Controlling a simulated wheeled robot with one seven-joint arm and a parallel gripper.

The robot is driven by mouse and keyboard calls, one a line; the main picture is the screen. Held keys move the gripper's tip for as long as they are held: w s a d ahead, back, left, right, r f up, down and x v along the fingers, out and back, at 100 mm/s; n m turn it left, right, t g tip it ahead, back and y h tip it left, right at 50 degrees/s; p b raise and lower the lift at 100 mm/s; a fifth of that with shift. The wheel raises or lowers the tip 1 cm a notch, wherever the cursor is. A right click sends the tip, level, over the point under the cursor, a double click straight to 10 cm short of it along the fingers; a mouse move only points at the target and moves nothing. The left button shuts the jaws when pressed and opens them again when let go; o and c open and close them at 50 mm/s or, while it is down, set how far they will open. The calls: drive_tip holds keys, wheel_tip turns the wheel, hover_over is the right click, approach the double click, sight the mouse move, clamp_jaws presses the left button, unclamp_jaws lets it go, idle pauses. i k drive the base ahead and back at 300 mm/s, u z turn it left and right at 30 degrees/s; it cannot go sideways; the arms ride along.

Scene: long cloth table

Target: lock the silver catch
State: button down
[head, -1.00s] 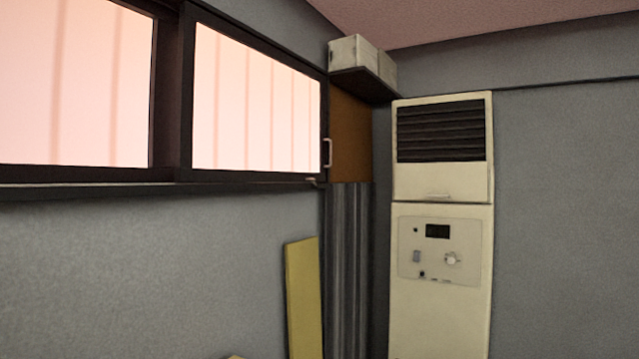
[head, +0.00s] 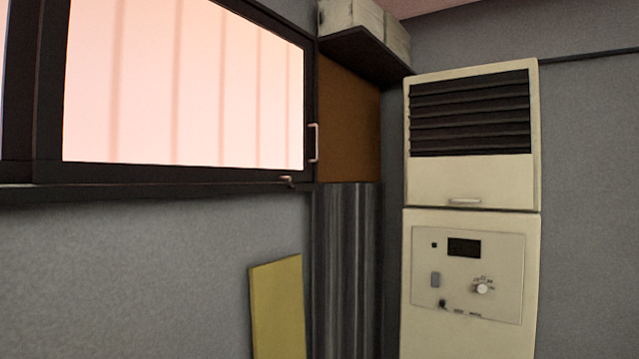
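A small catch (head: 288,181) sits on the sill at the lower right corner of the dark-framed window (head: 190,90). It is too small to tell whether it is locked. A pale upright handle (head: 314,143) is on the right side of the window frame, just above the catch. The window panel appears closed, with bright pink light behind it. My gripper is not in view.
A tall cream air-conditioning unit (head: 472,230) stands in the right corner. A grey ribbed column (head: 345,270) and a yellow board (head: 277,310) stand below the window's right end. White boxes (head: 362,22) rest on a dark shelf (head: 365,55).

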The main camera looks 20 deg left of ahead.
sight(288, 178)
drive_tip(key=i, duration=2.35)
drive_tip(key=u, duration=3.2)
drive_tip(key=i, duration=0.5)
